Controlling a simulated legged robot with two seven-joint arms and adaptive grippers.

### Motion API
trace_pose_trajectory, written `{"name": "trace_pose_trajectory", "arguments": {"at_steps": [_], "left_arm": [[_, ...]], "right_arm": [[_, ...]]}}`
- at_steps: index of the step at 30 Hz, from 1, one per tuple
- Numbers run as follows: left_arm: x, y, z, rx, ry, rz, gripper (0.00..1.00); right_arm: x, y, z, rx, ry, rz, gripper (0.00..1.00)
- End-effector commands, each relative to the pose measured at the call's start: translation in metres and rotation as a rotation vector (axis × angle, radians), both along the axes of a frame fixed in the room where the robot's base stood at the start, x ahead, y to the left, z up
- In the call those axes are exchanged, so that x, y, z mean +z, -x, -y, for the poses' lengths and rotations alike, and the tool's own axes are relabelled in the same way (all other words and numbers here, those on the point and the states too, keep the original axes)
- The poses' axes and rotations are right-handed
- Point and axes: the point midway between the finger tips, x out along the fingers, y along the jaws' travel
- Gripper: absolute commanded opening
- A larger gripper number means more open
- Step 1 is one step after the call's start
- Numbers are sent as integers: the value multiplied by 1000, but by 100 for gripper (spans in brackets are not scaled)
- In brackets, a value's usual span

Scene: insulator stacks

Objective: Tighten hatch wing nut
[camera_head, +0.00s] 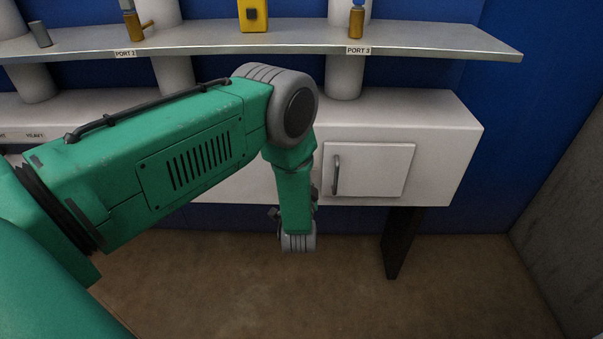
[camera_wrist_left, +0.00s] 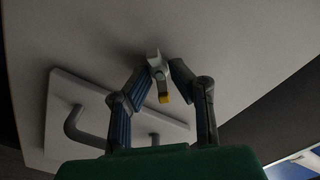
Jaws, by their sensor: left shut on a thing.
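The hatch (camera_head: 375,168) is a closed white door with a dark handle (camera_head: 336,175) on the front of the white cabinet. It also shows in the left wrist view (camera_wrist_left: 62,98), at the left. In that view a small pale wing nut (camera_wrist_left: 154,60) with a yellow end (camera_wrist_left: 163,98) sits on the pale surface beside the hatch. My left gripper (camera_wrist_left: 160,76) has its two fingers closed on the wing nut, one at each side. My right gripper is not in view.
A grey shelf (camera_head: 440,42) runs above the white cabinet (camera_head: 452,140), with port labels, brass fittings and a yellow device (camera_head: 253,15). White insulator columns (camera_head: 345,77) stand between them. A dark leg (camera_head: 402,243) is below. The brown floor (camera_head: 465,285) is clear at right.

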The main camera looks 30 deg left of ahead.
Motion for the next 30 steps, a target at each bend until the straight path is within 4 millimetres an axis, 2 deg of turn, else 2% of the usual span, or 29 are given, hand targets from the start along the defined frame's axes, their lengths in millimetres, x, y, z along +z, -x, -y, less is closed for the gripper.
{"name": "trace_pose_trajectory", "arguments": {"at_steps": [18, 30], "left_arm": [[-5, -1, 5, -9, -476, -297, 0], [-7, -1, 5, -9, -622, -391, 0]], "right_arm": [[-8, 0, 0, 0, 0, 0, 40], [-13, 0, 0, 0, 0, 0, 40]]}}
